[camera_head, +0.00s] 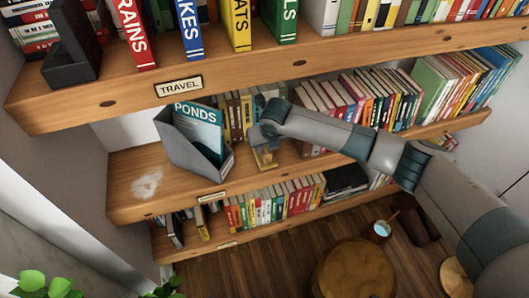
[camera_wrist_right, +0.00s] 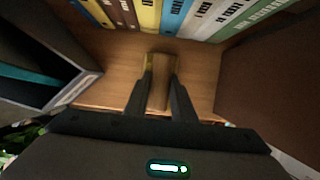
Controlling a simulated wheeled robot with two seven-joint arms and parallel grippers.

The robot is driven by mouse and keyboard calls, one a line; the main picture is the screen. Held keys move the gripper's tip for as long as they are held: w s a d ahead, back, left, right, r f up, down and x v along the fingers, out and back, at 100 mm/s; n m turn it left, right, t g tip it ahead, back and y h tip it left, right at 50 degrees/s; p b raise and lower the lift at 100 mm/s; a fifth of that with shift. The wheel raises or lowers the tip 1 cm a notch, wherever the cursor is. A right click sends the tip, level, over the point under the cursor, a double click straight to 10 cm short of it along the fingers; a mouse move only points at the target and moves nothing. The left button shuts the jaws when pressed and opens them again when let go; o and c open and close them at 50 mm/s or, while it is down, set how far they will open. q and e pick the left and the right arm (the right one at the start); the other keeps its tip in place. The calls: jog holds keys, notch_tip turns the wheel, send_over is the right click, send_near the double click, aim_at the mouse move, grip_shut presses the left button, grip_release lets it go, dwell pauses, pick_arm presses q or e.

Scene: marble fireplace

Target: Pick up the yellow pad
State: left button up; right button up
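The yellow pad (camera_head: 266,158) is a small yellow-brown thing on the middle shelf, just right of the grey file holder. It is partly covered by my right gripper (camera_head: 262,146), which reaches in from the right. In the right wrist view the pad (camera_wrist_right: 160,68) shows as a narrow brown top with a yellow left edge. The two dark fingers of the right gripper (camera_wrist_right: 161,88) lie on either side of it, very close. I cannot tell whether both fingers press on it. My left gripper is not in view.
The grey file holder (camera_head: 190,146) with a teal "PONDS" book (camera_head: 201,128) stands close left of the gripper. Book rows stand behind and right. The upper shelf (camera_head: 140,103) overhangs. A round stool (camera_head: 355,270) stands on the floor below.

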grip_shut()
jog(key=shift+r, duration=0.15)
